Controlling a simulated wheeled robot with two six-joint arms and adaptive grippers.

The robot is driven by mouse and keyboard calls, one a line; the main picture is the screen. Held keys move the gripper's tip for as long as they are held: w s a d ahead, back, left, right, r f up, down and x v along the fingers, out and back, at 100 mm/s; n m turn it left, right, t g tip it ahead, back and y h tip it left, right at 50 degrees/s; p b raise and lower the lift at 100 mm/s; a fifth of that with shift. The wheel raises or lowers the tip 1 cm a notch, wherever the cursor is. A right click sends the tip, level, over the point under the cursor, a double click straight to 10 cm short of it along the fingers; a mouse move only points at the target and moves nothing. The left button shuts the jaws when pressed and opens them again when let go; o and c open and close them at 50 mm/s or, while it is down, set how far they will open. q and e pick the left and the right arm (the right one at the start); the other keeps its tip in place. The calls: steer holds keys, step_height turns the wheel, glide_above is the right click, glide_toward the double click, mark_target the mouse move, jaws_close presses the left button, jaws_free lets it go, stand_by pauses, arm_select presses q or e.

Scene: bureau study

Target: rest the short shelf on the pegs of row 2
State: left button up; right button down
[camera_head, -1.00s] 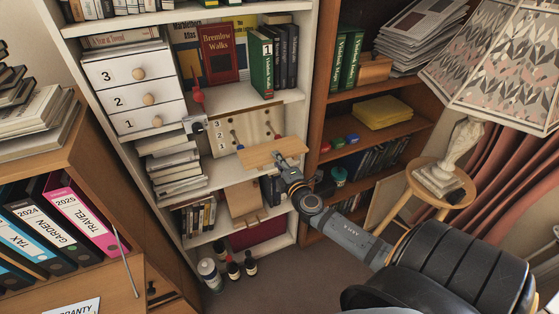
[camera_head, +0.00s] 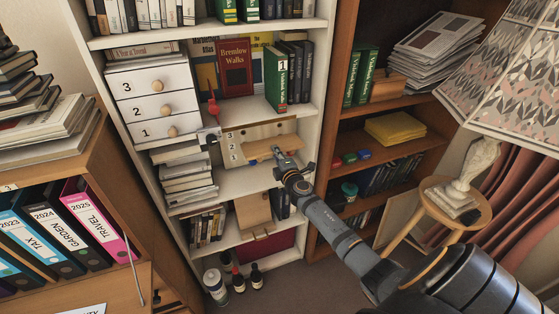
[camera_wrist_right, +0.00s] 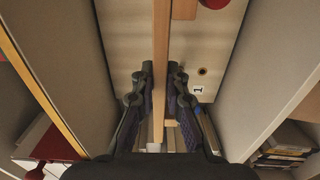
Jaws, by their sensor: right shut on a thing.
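The short shelf (camera_head: 262,149) is a light wooden board. My right gripper (camera_head: 280,155) is shut on it near its front edge and holds it roughly level inside the white bookcase. In the right wrist view the shelf (camera_wrist_right: 161,60) shows edge-on as a narrow strip between the fingers (camera_wrist_right: 161,85). The pale peg panel (camera_head: 285,127) stands behind it, with row numbers at its left side. The shelf covers the panel's lower part, so I cannot tell whether it touches any peg. In the wrist view the panel (camera_wrist_right: 225,40) shows a label 1 and a dark hole. My left gripper is not in view.
White drawers (camera_head: 155,105) stand left of the panel, with stacked books (camera_head: 187,180) below. The bookcase's right upright (camera_head: 318,100) is close to my right wrist. A red book (camera_head: 234,68) stands on the shelf above. Bottles (camera_head: 238,281) stand on the floor.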

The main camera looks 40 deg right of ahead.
mark_target(270, 142)
steer(key=shift+b+x, duration=1.1)
steer(key=shift+x, duration=2.3)
steer(key=shift+s+a+f+b, duration=0.1)
steer(key=shift+f+b, duration=0.4)
steer(key=shift+b, duration=0.65)
steer(key=shift+r, duration=0.1)
steer(key=shift+f+b, duration=1.5)
steer(key=c, duration=1.6)
jaws_free()
steer(key=shift+o, duration=0.2)
